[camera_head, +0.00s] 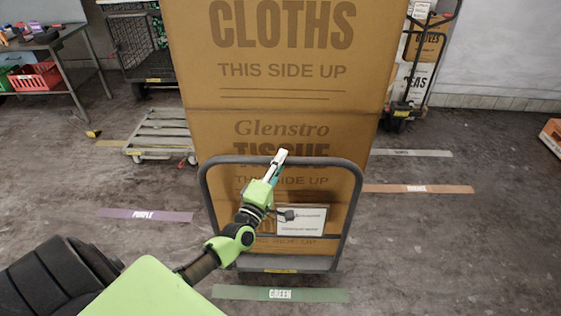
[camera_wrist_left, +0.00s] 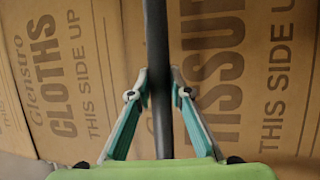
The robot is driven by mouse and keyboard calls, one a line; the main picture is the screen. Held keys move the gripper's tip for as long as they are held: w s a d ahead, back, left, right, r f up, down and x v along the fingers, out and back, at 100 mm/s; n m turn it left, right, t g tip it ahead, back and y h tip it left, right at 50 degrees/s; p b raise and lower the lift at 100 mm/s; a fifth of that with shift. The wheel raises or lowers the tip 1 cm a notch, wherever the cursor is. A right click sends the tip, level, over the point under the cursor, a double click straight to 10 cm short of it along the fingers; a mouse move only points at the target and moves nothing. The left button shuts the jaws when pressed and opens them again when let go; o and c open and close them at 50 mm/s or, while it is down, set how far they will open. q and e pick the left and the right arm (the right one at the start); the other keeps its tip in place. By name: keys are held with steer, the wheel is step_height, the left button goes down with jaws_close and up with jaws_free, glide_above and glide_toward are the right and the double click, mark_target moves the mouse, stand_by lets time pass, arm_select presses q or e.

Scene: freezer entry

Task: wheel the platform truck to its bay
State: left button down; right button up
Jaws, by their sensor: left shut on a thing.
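The platform truck stands in front of me, its grey tubular handle (camera_head: 352,205) facing me and a strip of its deck (camera_head: 285,264) showing at the bottom. Tall cardboard boxes (camera_head: 280,100) are stacked on it and hide what lies straight behind. A white label plate (camera_head: 301,221) hangs on the handle frame. My left gripper (camera_head: 279,158) is shut on the handle's top bar. In the left wrist view the fingers (camera_wrist_left: 160,98) close on both sides of the dark bar (camera_wrist_left: 157,40), with the boxes behind. My right gripper is not in view.
Floor strips are purple (camera_head: 145,215), green (camera_head: 280,294), orange (camera_head: 418,189) and grey (camera_head: 410,153). A low flat cart (camera_head: 160,135) and a mesh cage trolley (camera_head: 143,48) stand left. A loaded hand truck (camera_head: 400,108) stands right. A table (camera_head: 50,42) is far left.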

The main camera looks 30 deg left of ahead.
arm_select(q)
steer(key=s+d, duration=0.2)
steer(key=s, duration=0.1)
steer(key=shift+s+d+f+p, duration=0.1)
steer(key=shift+s+p, duration=0.15)
steer(key=shift+p, duration=0.15)
steer(key=c, duration=1.8)
jaws_free()
steer(key=shift+s, duration=0.1)
steer(key=shift+c, duration=0.2)
steer(key=shift+w+a+f, duration=0.1)
steer(key=shift+w+a, duration=0.1)
steer(key=shift+w, duration=0.35)
steer(key=v, duration=1.2)
